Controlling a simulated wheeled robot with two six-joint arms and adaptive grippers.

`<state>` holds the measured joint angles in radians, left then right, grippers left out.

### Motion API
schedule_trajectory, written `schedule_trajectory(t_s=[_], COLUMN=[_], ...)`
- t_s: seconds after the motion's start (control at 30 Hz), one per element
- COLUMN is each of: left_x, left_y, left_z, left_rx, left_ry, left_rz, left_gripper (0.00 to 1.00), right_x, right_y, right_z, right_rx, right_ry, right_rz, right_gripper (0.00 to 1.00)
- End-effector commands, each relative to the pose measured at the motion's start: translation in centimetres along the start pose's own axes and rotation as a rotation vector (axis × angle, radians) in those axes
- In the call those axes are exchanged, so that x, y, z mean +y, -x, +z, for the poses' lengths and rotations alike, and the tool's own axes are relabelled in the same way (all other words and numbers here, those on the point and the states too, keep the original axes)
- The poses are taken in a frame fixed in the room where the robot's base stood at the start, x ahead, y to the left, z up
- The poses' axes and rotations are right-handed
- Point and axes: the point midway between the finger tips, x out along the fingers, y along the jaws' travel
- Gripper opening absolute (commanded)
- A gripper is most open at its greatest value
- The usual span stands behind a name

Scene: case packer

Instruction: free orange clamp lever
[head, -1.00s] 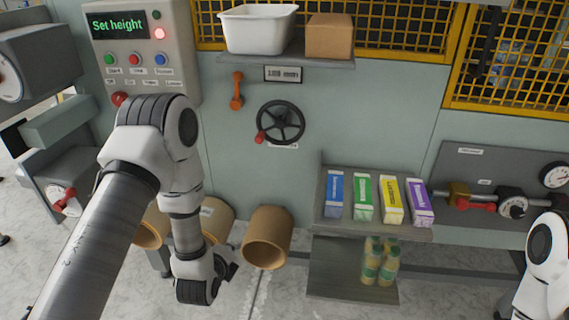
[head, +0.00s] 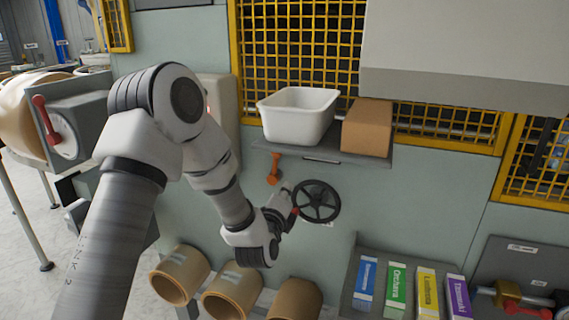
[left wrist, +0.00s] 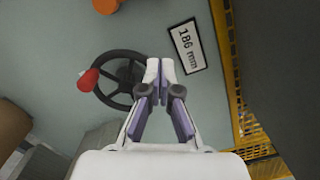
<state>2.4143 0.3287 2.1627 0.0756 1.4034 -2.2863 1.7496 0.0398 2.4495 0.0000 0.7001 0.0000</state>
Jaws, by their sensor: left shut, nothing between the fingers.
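The orange clamp lever (head: 275,170) is on the grey-green machine panel, below the shelf and up-left of the black handwheel (head: 317,201). It points roughly up and down, slightly tilted in the head view. In the left wrist view only part of the orange lever (left wrist: 106,5) shows at the top edge. My left gripper (left wrist: 160,68) is shut and empty, apart from the lever. In the wrist view its tips overlap the right rim of the handwheel (left wrist: 128,103); I cannot tell whether they touch it. My right gripper is out of view.
The handwheel has a red knob (left wrist: 88,80). A label (left wrist: 187,46) reads 186 mm. The shelf above holds a white bin (head: 298,115) and a cardboard box (head: 367,128).

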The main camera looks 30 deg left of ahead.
Motion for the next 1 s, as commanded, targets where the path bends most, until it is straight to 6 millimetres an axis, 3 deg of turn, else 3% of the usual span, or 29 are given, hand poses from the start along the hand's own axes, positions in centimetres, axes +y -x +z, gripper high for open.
schedule_trajectory(t_s=[0.47,0.57,0.7,1.0], left_x=[-0.4,-0.4,-0.2,0.0], left_y=[-9.5,-9.9,-10.2,-10.3], left_z=[0.2,2.3,3.6,3.9], left_rx=[-0.001,-0.003,-0.001,0.001], left_ry=[-0.002,0.003,0.001,0.000], left_rz=[-0.001,0.003,0.001,0.000], left_gripper=[0.00,0.00,0.00,0.00], right_x=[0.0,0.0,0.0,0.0], right_y=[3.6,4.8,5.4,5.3], right_z=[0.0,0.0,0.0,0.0], right_rx=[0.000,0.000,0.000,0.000], right_ry=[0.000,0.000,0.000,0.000], right_rz=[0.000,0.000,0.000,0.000], right_gripper=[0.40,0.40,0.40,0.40])
